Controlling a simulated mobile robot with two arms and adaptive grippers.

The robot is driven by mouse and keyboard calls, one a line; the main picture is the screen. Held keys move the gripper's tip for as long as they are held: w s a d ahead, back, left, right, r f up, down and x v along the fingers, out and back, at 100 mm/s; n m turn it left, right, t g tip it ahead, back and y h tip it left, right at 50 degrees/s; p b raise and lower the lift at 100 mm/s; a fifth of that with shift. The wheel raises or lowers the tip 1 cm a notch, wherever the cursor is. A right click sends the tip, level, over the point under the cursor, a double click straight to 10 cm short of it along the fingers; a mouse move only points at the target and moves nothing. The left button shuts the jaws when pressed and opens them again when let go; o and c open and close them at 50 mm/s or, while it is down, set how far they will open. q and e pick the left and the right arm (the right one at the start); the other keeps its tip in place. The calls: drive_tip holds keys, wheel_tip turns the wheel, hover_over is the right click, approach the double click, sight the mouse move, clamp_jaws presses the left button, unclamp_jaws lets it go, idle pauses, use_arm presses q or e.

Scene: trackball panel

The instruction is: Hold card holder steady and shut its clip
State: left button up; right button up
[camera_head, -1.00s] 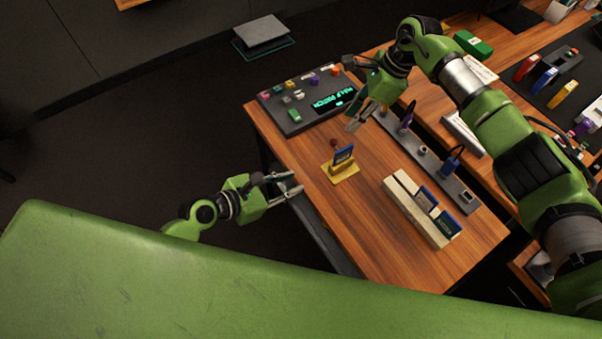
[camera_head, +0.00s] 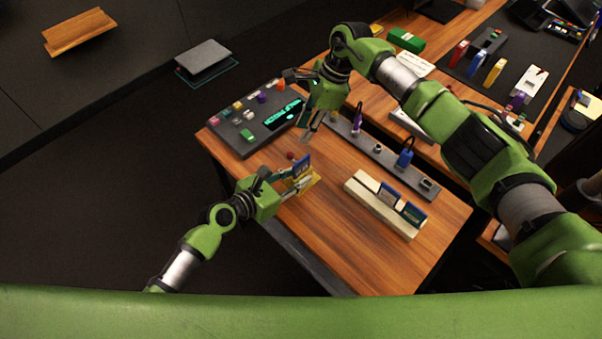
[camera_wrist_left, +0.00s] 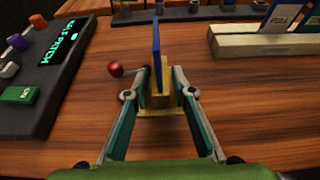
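The yellow card holder (camera_head: 314,183) stands on the wooden table with a blue card (camera_head: 302,168) upright in it. In the left wrist view the holder (camera_wrist_left: 159,106) and the card edge-on (camera_wrist_left: 157,55) are straight ahead. A red ball knob (camera_wrist_left: 115,69) on a short lever sticks out to the holder's left; it is also in the head view (camera_head: 291,156). My left gripper (camera_wrist_left: 160,88) is open, its fingers on either side of the holder with gaps visible. My right gripper (camera_head: 310,135) hangs beyond the holder, above the table, apparently open and empty.
A dark panel with coloured buttons and a green display (camera_head: 230,120) lies at the table's far left. A cream rack with cards (camera_head: 372,207) is to the right. A grey strip with plugs (camera_head: 395,172) runs behind. The front table area is clear.

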use_arm(q)
drive_tip(key=shift+x, duration=1.05)
